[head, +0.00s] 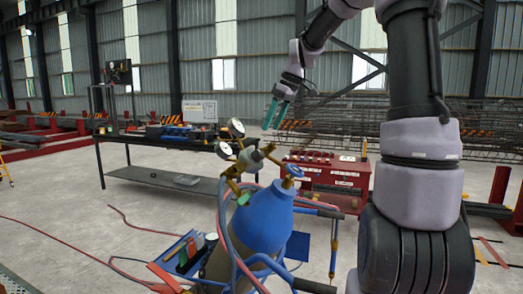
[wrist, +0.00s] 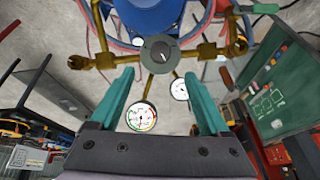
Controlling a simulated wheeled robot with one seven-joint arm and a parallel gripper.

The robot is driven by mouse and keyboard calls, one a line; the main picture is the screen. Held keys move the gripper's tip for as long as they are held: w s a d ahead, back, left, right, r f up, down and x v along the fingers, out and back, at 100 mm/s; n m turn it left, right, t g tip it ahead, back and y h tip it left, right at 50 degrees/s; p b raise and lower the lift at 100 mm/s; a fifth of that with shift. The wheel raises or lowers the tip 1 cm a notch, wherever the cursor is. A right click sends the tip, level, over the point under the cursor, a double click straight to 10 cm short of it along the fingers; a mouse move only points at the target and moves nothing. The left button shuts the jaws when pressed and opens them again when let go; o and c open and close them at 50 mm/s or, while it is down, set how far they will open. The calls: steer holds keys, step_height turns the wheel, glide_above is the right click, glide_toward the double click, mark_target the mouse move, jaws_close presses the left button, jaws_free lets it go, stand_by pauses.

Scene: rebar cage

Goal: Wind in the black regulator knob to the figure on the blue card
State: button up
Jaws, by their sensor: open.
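The black regulator knob (wrist: 159,51) shows end-on in the wrist view, round and dark with a pale mark, on a brass regulator (wrist: 111,60). Two white dial gauges, one at the left (wrist: 142,116) and one at the right (wrist: 179,89), show between my fingers. In the head view the regulator (head: 247,160) sits on top of the blue gas cylinder (head: 262,220). My gripper (head: 275,112) has teal fingers, open and empty, up and to the right of the regulator, apart from it. In the wrist view the knob lies beyond the fingertips. I cannot make out a blue card with a figure.
Red and blue hoses (head: 228,240) hang around the cylinder on its cart. A dark workbench (head: 165,182) stands behind at left. A red cabinet (head: 325,180) stands behind at right. A rebar cage (head: 350,117) lies farther back. Open floor shows at left.

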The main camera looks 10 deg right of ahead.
mark_target(260, 151)
steer(key=x, duration=1)
jaws_close()
